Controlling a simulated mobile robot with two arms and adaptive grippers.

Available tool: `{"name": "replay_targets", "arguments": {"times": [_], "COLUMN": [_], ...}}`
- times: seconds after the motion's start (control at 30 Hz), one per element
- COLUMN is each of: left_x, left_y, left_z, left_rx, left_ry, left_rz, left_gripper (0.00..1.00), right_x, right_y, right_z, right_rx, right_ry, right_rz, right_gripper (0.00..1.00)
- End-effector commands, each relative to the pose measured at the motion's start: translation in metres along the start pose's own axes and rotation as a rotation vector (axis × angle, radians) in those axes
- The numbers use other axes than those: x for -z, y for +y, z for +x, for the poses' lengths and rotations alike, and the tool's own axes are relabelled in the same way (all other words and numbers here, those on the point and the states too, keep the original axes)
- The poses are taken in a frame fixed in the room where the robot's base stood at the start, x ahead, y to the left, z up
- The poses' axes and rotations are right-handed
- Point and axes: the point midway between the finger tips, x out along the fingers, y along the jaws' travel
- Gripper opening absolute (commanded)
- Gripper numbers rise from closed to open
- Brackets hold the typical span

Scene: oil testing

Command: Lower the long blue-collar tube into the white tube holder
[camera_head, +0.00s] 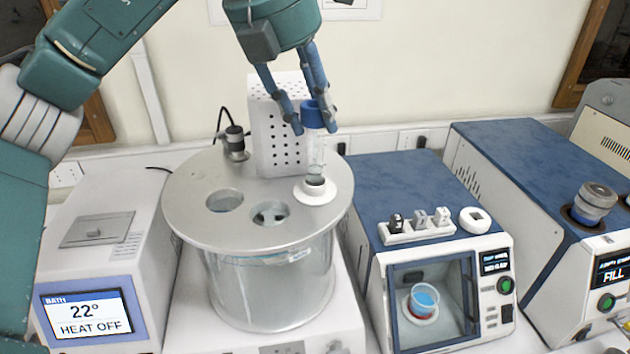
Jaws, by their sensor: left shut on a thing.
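My left gripper (313,122) comes down from the top and is shut on the long clear tube (317,150), around its blue collar (312,114). The tube hangs about upright above the white tube holder (313,193), a round white ring with a dark opening at the right of the round grey bath lid. The tube's lower end shows at or just over the opening; I cannot tell how far, if at all, it is inside. My right gripper is not in view.
The grey lid (190,208) has two more open holes (224,200) and a black-topped fitting (234,143) at the back. A perforated white box (279,135) stands close behind the tube. A blue-topped instrument (405,180) stands right of the bath, a bath controller (90,285) left.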

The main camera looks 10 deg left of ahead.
Motion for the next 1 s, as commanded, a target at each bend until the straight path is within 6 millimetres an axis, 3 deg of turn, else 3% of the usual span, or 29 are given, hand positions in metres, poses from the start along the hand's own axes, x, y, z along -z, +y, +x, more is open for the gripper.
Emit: {"name": "replay_targets", "arguments": {"times": [0.67,1.0], "left_x": [0.015,0.015], "left_y": [0.001,0.001], "left_z": [0.036,0.037], "left_rx": [0.0,0.0], "left_ry": [0.0,0.0], "left_rz": [0.0,0.0], "left_gripper": [0.0,0.0], "right_x": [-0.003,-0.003], "right_y": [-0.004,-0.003], "right_z": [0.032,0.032], "right_rx": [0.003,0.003], "right_ry": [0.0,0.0], "right_rz": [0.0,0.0], "right_gripper": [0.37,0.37]}}
